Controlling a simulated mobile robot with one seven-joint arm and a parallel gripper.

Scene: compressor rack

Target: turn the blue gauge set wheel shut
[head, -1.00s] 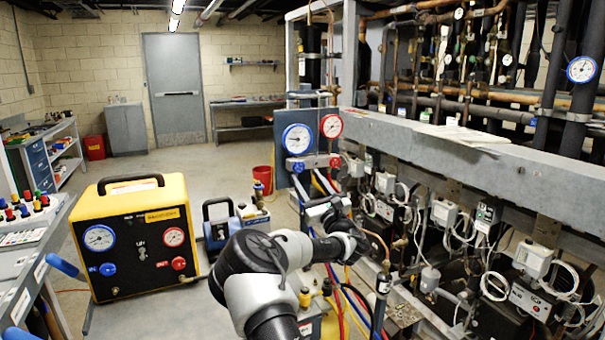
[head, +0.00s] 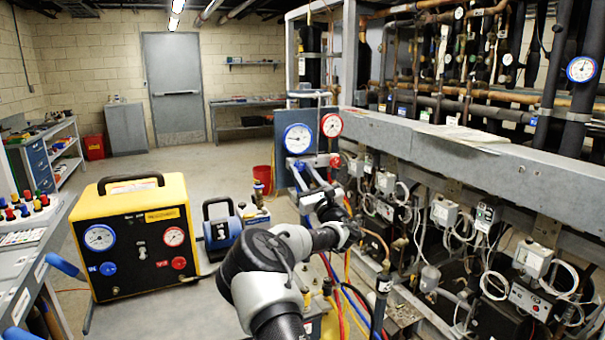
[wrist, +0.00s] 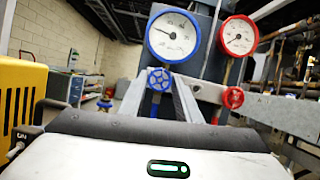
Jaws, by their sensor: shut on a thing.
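The gauge set has a blue-rimmed gauge (head: 298,139) and a red-rimmed gauge (head: 331,125) on an upright panel. In the wrist view the blue gauge (wrist: 172,37) stands above the blue wheel (wrist: 159,79), and the red gauge (wrist: 238,36) above the red wheel (wrist: 233,97). My gripper (wrist: 160,84) is shut on the blue wheel, one finger on each side of it. In the head view my gripper (head: 299,168) is just below the blue gauge, where it partly hides the blue wheel. The red wheel is to the right, apart from my fingers.
A yellow machine (head: 135,238) with its own blue and red gauges stands left. A blue pump (head: 222,230) stands behind my arm. Hoses (head: 345,300) hang below the gauge set. The compressor rack's grey beam (head: 470,160) runs along the right.

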